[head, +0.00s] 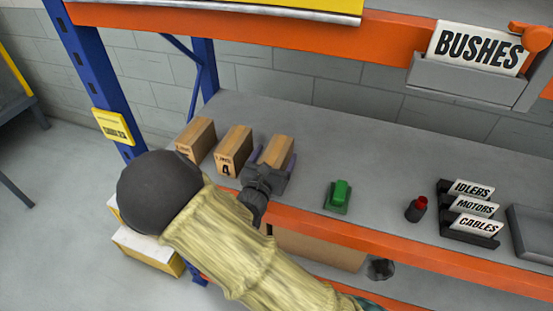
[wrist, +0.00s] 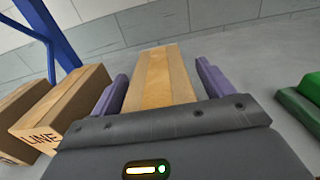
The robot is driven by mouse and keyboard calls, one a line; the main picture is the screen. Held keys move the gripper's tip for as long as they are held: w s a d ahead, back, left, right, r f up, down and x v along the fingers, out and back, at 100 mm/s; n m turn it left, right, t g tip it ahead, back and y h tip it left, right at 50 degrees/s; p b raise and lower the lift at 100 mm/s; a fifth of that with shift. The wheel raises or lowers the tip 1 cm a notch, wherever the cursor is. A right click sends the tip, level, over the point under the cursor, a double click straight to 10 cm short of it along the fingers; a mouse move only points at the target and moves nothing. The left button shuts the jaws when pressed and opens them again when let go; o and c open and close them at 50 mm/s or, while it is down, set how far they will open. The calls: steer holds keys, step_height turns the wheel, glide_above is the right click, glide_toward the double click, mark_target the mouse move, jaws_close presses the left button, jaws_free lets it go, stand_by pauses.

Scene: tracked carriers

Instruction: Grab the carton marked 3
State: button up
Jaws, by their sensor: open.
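Three cardboard cartons stand in a row on the grey shelf. The right carton (head: 276,150) has its front hidden behind my gripper, so its number cannot be read; it also shows in the wrist view (wrist: 160,72). The middle carton (head: 233,148) shows "LINE 4" on its front, and it is at the left in the wrist view (wrist: 72,100). The left carton (head: 196,138) has a label too small to read. My gripper (head: 272,165) is open, with its purple fingers on either side of the right carton. In the wrist view small gaps show between the fingers (wrist: 158,92) and the carton.
A green object (head: 338,196) stands right of the cartons, then a dark red-topped item (head: 416,208) and a rack of signs (head: 470,214). A blue upright (head: 92,75) is at the left. An orange beam (head: 400,250) edges the shelf.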

steer(key=shift+w, duration=0.2)
steer(key=shift+c, duration=0.2)
steer(key=c, duration=1.5)
